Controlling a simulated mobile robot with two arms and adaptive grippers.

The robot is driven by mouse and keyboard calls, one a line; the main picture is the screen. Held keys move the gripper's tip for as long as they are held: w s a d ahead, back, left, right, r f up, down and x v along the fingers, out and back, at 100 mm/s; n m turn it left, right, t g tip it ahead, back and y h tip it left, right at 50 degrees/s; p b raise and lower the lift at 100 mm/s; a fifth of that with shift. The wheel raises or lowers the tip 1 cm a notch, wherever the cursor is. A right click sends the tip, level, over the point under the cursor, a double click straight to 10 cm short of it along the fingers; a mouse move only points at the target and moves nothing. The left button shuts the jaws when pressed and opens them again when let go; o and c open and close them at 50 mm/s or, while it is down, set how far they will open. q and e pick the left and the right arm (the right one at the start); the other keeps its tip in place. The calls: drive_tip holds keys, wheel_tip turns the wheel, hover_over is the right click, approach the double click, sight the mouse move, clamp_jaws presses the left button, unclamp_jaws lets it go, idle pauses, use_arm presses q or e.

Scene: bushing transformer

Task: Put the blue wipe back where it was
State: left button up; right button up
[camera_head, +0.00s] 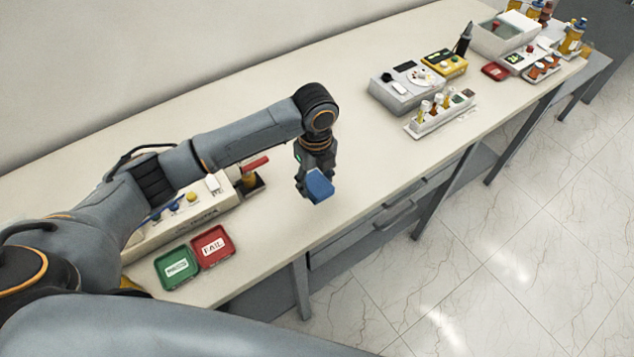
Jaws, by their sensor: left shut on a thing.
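The blue wipe (320,187) is a small blue block-like piece at the tip of my left gripper (312,182). My left arm comes in from the left, and the gripper points down over the bench (330,110), near its front edge. The gripper is shut on the wipe. I cannot tell exactly how far the wipe is above the bench top. My right gripper is not in view.
A green tray (178,268) and a red tray (213,247) lie at the front left, before a beige device (170,228) partly hidden by my arm. A grey device (405,88) and a vial rack (440,112) stand to the right. Bench around the gripper is clear.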

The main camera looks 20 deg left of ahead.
sight(317, 186)
use_arm(q)
drive_tip(key=shift+w+f, duration=0.45)
drive_tip(key=shift+f, duration=0.1)
drive_tip(key=f, duration=0.3)
drive_tip(key=shift+w+p, duration=0.2)
drive_tip(key=shift+p, duration=0.15)
drive_tip(key=shift+f, duration=0.45)
drive_tip(key=o, duration=1.1)
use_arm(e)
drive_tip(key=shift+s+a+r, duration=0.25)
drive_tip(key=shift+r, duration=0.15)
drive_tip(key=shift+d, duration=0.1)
use_arm(q)
drive_tip(key=shift+r, duration=0.35)
wheel_tip(317, 186, up, 12)
drive_tip(key=shift+f+b, duration=0.15)
drive_tip(key=shift+b, duration=0.95)
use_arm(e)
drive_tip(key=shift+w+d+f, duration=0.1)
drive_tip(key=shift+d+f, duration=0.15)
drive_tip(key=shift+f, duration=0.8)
